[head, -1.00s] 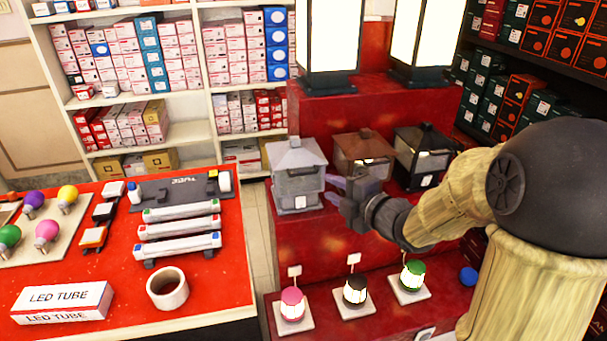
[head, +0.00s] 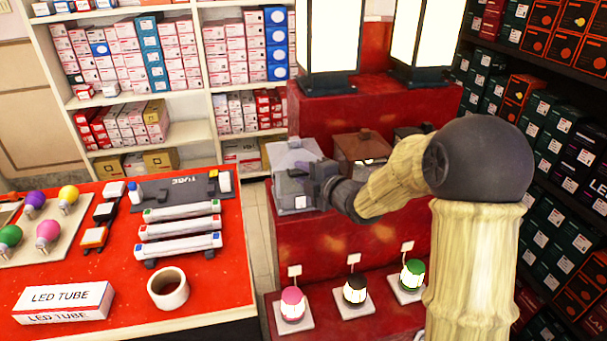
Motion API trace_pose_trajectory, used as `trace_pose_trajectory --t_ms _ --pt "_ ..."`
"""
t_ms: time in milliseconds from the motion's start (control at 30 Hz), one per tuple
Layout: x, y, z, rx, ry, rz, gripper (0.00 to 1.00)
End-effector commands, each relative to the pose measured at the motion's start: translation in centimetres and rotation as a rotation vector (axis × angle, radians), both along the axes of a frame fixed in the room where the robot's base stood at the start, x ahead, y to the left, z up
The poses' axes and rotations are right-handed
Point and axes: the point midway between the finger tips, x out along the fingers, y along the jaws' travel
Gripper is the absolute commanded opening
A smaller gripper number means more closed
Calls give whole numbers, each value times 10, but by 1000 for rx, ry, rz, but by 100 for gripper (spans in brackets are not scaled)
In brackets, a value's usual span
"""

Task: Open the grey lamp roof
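The grey lamp (head: 284,188) stands on the middle step of the red display, at its left end.
A brown-roofed lamp (head: 362,147) stands just right of the grey one, and a dark lamp beyond is mostly hidden by my arm. Tall lit lamps (head: 330,38) stand above. Small lamps (head: 292,304) line the lower step. A red table (head: 215,270) is at left.

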Motion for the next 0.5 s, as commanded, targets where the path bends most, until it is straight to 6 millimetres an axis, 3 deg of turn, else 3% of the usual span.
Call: trace_pose_trajectory --t_ms 33,167,200,500 --pt "0 0 0 0 0 0 28" --pt "0 0 0 -1 1 0 2" --pt "0 0 -1 -1 2 0 0" --pt "-1 -1 -2 -4 11 0 0"
